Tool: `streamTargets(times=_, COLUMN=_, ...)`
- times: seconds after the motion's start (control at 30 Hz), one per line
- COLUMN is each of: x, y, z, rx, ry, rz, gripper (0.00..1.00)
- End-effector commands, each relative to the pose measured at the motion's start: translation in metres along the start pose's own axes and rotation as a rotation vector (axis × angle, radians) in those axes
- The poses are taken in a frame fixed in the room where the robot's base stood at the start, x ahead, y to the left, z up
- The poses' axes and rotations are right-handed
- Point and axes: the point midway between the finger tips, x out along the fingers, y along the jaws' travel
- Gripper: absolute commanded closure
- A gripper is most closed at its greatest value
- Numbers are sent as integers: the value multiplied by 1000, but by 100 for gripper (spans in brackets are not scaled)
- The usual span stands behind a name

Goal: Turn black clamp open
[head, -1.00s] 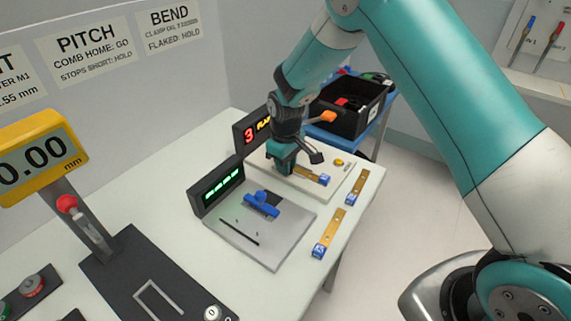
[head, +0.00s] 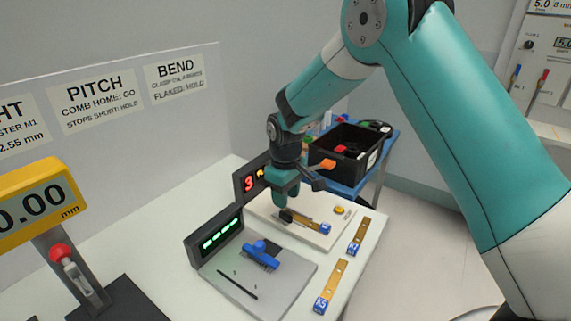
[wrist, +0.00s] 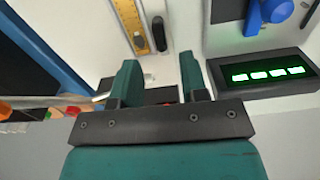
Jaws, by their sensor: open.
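The black clamp (wrist: 160,34) is a small dark rounded bar beside a brass strip (wrist: 131,25) in the wrist view. In the head view a dark piece that looks like the clamp (head: 286,215) shows just below my gripper (head: 284,204), at the left end of the brass strip (head: 305,224) on the pale far station plate (head: 322,240). In the wrist view my gripper (wrist: 160,75) is open, with nothing between its two teal fingers. The clamp lies beyond the fingertips, in line with the gap. I cannot tell whether the fingers touch it.
A display with red digits (head: 249,183) stands behind the far plate. The nearer grey station (head: 277,278) carries a blue clamp (head: 261,257) and a green-lit display (head: 219,235). Two loose brass strips lie at the right table edge. A black bin (head: 352,150) stands beyond.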

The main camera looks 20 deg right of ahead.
Motion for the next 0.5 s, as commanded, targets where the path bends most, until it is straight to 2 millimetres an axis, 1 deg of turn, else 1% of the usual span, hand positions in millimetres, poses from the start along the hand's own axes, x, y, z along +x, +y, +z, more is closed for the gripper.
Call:
streamTargets(times=0.03, x=-14, y=0, z=-1, rx=0, ry=6, rz=2, gripper=60)
streamTargets(times=0.1, x=-32, y=0, z=-1, rx=0, ry=7, rz=3, gripper=60)
streamTargets(times=0.3, x=-79, y=0, z=-1, rx=0, ry=5, rz=2, gripper=60)
streamTargets(times=0.4, x=-95, y=0, z=0, rx=0, ry=3, rz=1, gripper=60)
streamTargets(times=0.5, x=-106, y=0, z=0, rx=0, ry=2, rz=1, gripper=60)
